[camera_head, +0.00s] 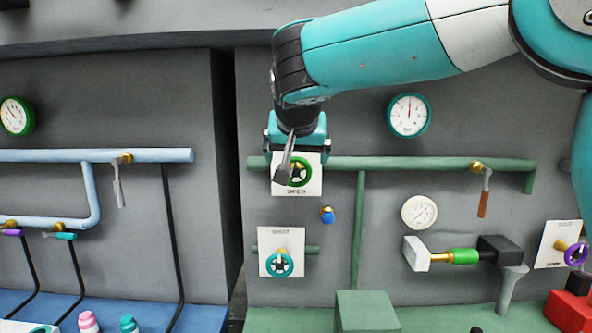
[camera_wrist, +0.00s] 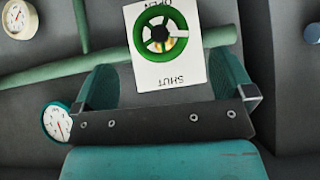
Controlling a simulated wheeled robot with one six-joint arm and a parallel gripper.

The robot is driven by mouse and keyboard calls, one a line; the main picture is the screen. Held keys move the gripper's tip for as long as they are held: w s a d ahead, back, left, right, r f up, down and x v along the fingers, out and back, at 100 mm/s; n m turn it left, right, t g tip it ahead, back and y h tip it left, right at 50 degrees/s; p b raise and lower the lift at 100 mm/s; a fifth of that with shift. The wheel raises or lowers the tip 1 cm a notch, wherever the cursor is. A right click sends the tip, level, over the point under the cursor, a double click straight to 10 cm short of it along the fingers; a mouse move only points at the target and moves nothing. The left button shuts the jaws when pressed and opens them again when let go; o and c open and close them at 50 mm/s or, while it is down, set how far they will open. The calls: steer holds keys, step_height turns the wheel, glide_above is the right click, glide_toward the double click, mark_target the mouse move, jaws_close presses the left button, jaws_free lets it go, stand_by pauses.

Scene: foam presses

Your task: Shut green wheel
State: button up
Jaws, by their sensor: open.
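The green wheel (camera_head: 300,172) sits on a white plate (camera_head: 311,188) on the grey wall, in front of the green pipe. My gripper (camera_head: 296,148) is in front of it and a little above, hiding the plate's upper part. In the wrist view the green wheel (camera_wrist: 160,32) shows whole on its plate (camera_wrist: 187,70), with an upside-down SHUT label on the side nearer my gripper. My gripper (camera_wrist: 165,72) is open, its two teal fingers apart with nothing between them. The wheel lies beyond the fingertips, and no contact shows.
A teal wheel (camera_head: 280,265) on another white plate is below, with a blue knob (camera_head: 327,214) to its upper right. A lever with an orange-brown handle (camera_head: 484,204) hangs from the green pipe (camera_head: 400,163). A purple wheel (camera_head: 576,254) is at far right. A green block (camera_head: 366,310) stands below.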

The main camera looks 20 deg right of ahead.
mark_target(296, 169)
steer(key=p+x, duration=0.1)
steer(key=x, duration=0.6)
steer(key=shift+w+d+f, duration=0.1)
steer(key=shift+w+f, duration=0.15)
steer(key=c, duration=0.9)
